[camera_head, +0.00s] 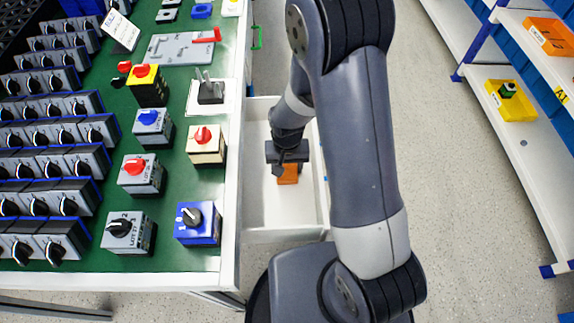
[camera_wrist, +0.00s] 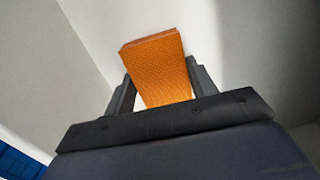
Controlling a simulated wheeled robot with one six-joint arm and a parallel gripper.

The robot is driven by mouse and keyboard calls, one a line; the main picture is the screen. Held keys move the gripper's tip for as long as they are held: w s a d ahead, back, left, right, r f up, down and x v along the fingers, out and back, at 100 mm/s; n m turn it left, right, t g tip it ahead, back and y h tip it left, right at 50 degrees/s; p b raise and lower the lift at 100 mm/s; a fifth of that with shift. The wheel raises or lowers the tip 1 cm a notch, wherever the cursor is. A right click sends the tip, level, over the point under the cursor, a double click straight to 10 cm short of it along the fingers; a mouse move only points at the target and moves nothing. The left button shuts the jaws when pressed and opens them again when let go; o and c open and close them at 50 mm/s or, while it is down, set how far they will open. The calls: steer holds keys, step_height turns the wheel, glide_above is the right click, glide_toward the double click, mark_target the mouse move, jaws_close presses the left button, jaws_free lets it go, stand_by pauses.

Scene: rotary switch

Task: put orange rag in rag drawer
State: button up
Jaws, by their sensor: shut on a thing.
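The orange rag (camera_head: 288,175) is a folded block of textured cloth. My gripper (camera_head: 285,163) is shut on it, inside the outline of an open white drawer (camera_head: 282,222) at the table's right side. In the wrist view the orange rag (camera_wrist: 158,70) stands out between the two dark fingers of my gripper (camera_wrist: 162,92), with pale drawer surfaces behind it. I cannot tell whether the rag touches the drawer floor. My arm hides part of the drawer's right side. The drawer appears otherwise empty.
The green table (camera_head: 180,255) holds several rotary switches, including a blue one (camera_head: 198,224) near the drawer. At right, a white shelf (camera_head: 520,135) carries a yellow bin (camera_head: 512,108) and an orange bin (camera_head: 550,37). The floor (camera_head: 465,230) between is clear.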

mark_target(287, 168)
steer(key=o, duration=1.1)
steer(key=shift+f, duration=0.1)
steer(key=shift+c, duration=0.2)
step_height(287, 168, up, 12)
steer(key=p, duration=0.2)
steer(key=shift+r, duration=0.2)
